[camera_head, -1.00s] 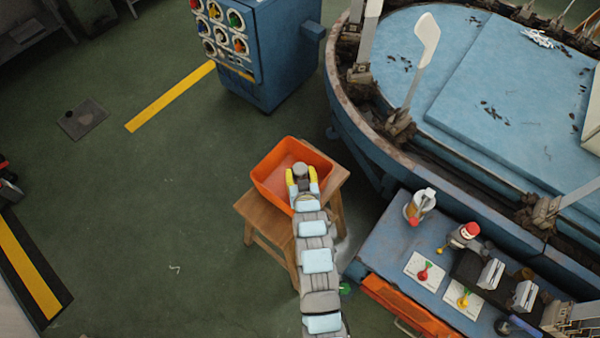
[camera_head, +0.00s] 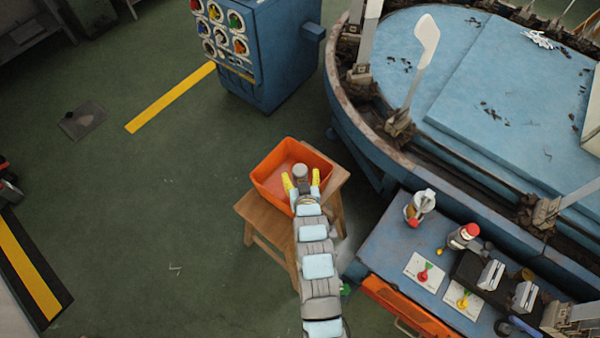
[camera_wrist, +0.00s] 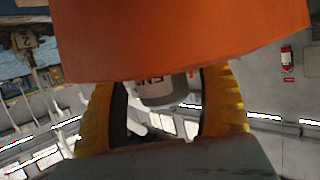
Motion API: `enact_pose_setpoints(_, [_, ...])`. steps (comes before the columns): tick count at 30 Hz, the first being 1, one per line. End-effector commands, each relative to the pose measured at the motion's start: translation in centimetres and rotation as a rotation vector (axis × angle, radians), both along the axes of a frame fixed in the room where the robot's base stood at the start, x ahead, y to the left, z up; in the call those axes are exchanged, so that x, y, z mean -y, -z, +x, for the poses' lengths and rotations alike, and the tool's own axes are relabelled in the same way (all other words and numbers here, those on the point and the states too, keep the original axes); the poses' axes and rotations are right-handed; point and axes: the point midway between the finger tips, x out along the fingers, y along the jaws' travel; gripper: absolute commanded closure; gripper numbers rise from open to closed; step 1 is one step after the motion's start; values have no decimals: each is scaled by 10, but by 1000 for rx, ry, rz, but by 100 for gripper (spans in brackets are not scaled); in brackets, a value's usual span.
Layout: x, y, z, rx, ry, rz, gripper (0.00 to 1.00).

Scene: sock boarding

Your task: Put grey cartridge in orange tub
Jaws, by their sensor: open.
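The orange tub (camera_head: 269,162) sits on a wooden stool in the head view. It also fills the top of the wrist view (camera_wrist: 180,35). The grey cartridge (camera_head: 300,170) shows within the tub's outline, just beyond my fingertips. In the wrist view the cartridge (camera_wrist: 160,90) shows between the fingers, partly hidden by the tub wall. My gripper (camera_head: 302,180) has its yellow fingers spread at the tub's near side, with a gap on both sides of the cartridge. I cannot tell whether the cartridge touches the tub floor.
The wooden stool (camera_head: 256,213) stands on open green floor. To its right is a blue bench (camera_head: 385,240) with bottles, cards and small parts, beside a large round blue machine (camera_head: 450,85). A blue control cabinet (camera_head: 280,55) stands behind.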

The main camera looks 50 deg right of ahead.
Motion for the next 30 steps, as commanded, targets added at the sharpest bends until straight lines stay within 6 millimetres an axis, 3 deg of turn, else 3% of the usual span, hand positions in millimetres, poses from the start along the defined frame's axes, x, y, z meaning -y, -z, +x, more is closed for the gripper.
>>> enact_pose_setpoints(21, [-52, -33, -64, -2, 0, 2, 27])
enact_pose_setpoints(30, [-63, -40, -76, -2, 0, 1, 27])
